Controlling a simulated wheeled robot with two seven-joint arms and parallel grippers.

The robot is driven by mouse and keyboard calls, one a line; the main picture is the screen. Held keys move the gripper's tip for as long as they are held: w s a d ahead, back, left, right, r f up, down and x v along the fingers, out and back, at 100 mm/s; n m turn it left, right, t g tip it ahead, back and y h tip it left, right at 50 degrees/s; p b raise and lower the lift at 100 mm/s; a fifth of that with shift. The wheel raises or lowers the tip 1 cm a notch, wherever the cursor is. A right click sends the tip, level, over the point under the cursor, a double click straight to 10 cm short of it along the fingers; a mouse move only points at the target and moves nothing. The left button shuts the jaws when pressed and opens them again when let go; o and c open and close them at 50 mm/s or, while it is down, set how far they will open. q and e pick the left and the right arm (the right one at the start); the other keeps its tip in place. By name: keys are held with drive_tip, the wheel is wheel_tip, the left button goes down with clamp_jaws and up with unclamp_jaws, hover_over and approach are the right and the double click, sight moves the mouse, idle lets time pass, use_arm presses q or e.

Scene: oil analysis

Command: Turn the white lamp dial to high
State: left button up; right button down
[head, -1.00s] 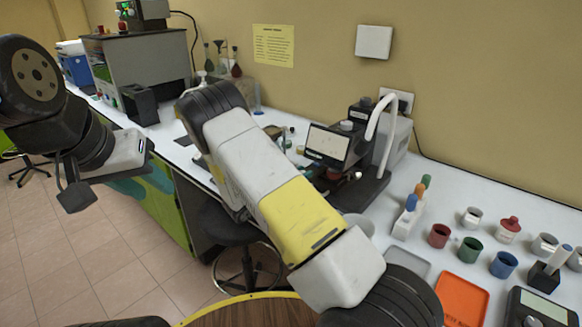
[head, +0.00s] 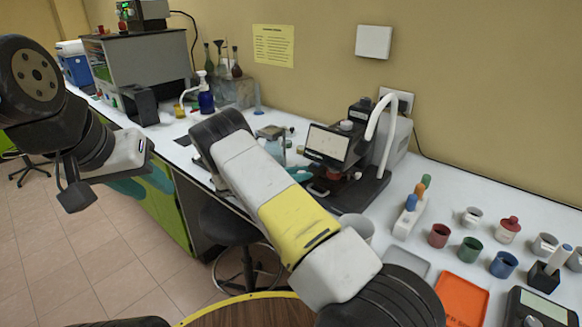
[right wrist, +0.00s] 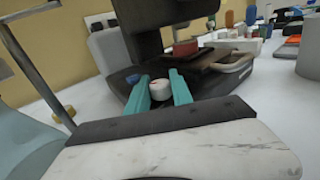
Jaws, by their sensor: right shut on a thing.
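The white lamp dial (right wrist: 160,88) is a small pale knob low on the dark base of a microscope-like device. In the right wrist view it sits between the two teal fingers of my right gripper (right wrist: 161,92), which is shut on it. In the head view the device (head: 330,143) stands on the bench, and a bit of my teal right gripper (head: 300,173) shows at its left side. The dial itself is hidden there. Any mark for high is too small to read. My left gripper (head: 75,190) hangs at the far left, away from the bench; its fingers are unclear.
A blue knob (right wrist: 132,79) is left of the dial, and a red part (right wrist: 186,48) is above it. Cups, an orange tray (head: 461,300) and a blue-tipped rack (head: 411,205) stand to the right. A blue bottle (head: 205,97) and flasks stand behind my right arm.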

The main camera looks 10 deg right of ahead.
drive_tip(key=shift+g, duration=0.3)
drive_tip(key=c, duration=1.1)
unclamp_jaws()
